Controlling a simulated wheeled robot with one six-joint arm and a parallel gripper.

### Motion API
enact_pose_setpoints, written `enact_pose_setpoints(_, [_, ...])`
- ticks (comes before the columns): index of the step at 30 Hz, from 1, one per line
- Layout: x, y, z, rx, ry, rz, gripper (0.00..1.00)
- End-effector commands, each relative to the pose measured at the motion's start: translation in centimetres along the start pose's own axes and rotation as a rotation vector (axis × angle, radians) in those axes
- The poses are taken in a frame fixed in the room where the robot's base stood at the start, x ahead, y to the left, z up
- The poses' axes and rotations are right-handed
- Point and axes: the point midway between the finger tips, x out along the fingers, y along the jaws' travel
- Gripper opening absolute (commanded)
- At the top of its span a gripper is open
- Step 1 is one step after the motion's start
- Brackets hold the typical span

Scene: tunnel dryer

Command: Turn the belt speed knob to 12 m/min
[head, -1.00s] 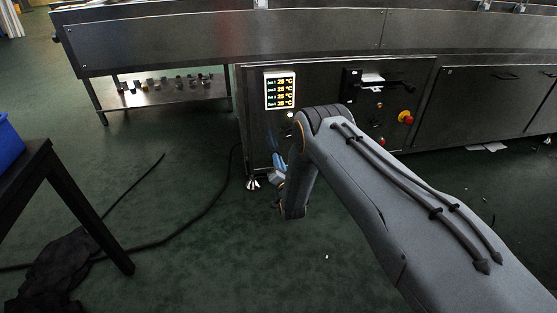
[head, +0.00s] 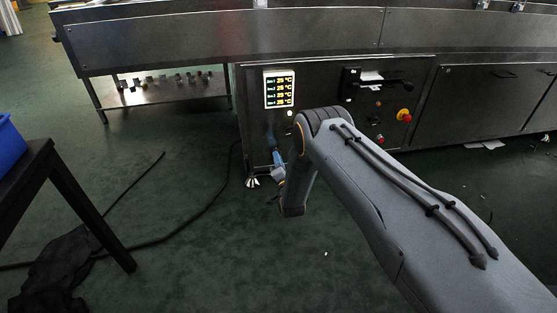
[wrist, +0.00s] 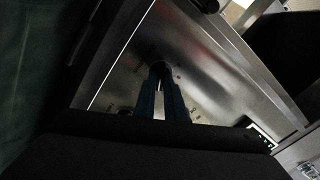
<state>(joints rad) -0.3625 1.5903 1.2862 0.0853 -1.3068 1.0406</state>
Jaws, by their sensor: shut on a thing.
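My gripper (wrist: 159,70) shows in the wrist view as two blue fingers close together, with their tips at the metal control panel (wrist: 195,65). They are shut on a small dark knob (wrist: 157,64), mostly hidden between the tips. Its pointer and scale cannot be read. In the head view the blue part of my gripper is at the lower left of the dryer's front panel (head: 335,75), partly behind my arm. The knob is hidden there.
A temperature display (head: 280,89) with several lit rows is above my gripper. A red emergency button (head: 404,115) and a dark handle (head: 385,84) are to its right. A black table (head: 62,190) stands at the left, with cables on the green floor.

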Motion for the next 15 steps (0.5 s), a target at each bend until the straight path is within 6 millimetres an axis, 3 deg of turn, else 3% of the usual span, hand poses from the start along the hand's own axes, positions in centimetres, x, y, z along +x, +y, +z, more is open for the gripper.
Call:
enact_pose_setpoints(1, [-0.03, 0.15, -0.09, 0.001, 0.002, 0.003, 0.0])
enact_pose_setpoints(2, [-0.03, 0.15, -0.09, 0.001, 0.002, 0.003, 0.12])
enact_pose_setpoints(5, [-0.03, 0.12, -0.05, 0.001, 0.001, 0.002, 0.29])
enact_pose_setpoints(15, [-0.27, -0.04, 0.09, 0.0, -0.001, 0.001, 0.29])
